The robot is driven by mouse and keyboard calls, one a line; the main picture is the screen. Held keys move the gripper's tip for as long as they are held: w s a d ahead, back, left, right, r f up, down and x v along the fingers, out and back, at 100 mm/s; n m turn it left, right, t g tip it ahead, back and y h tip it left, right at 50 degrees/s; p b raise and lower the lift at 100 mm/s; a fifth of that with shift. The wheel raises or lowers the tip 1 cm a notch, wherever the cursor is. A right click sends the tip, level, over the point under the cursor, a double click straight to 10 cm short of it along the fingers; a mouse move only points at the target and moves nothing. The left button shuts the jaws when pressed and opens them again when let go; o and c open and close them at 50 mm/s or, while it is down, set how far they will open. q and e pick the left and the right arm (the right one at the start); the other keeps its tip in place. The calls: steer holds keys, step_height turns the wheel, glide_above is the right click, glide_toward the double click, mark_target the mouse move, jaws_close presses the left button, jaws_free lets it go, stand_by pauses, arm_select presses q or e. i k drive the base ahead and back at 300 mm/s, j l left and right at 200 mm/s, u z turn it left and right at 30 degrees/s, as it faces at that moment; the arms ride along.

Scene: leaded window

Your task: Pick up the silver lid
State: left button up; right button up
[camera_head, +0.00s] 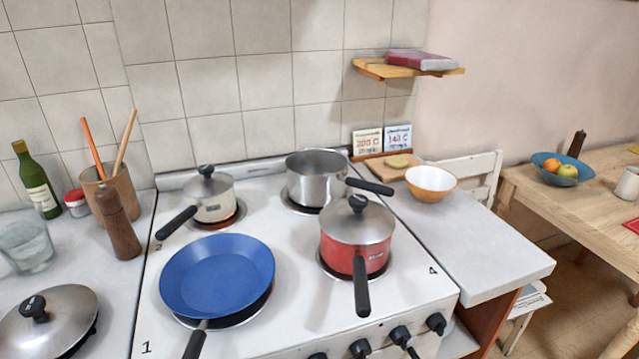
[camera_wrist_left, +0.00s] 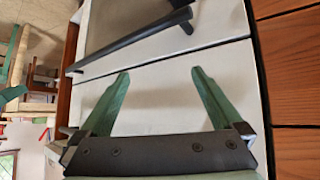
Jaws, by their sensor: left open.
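Three silver lids with black knobs show in the head view; I cannot tell which one is meant. A wide domed lid (camera_head: 62,312) is on the left counter at the lower left, with a dark edge below it. Another lid (camera_head: 372,224) sits on the red saucepan (camera_head: 371,262) at the front right of the stove. A smaller lid (camera_head: 208,186) sits on the cream saucepan (camera_head: 214,208) at the back left. My left gripper (camera_wrist_left: 158,72) shows only in the left wrist view, open and empty, its green fingers before a white panel. No lid shows there.
A blue frying pan (camera_head: 217,277) is on the stove's front left, a steel pot (camera_head: 316,178) at its back. A pepper mill (camera_head: 117,224), a glass (camera_head: 27,246) and a bottle (camera_head: 37,184) stand near the wide lid. A dark bar handle (camera_wrist_left: 135,40) crosses the wrist view.

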mark_target(49, 323)
steer(key=u, duration=1.6)
steer(key=i+j+z, duration=0.1)
steer(key=j, duration=0.35)
steer(key=j+z, duration=0.1)
steer(key=j, duration=0.4)
steer(key=i, duration=0.05)
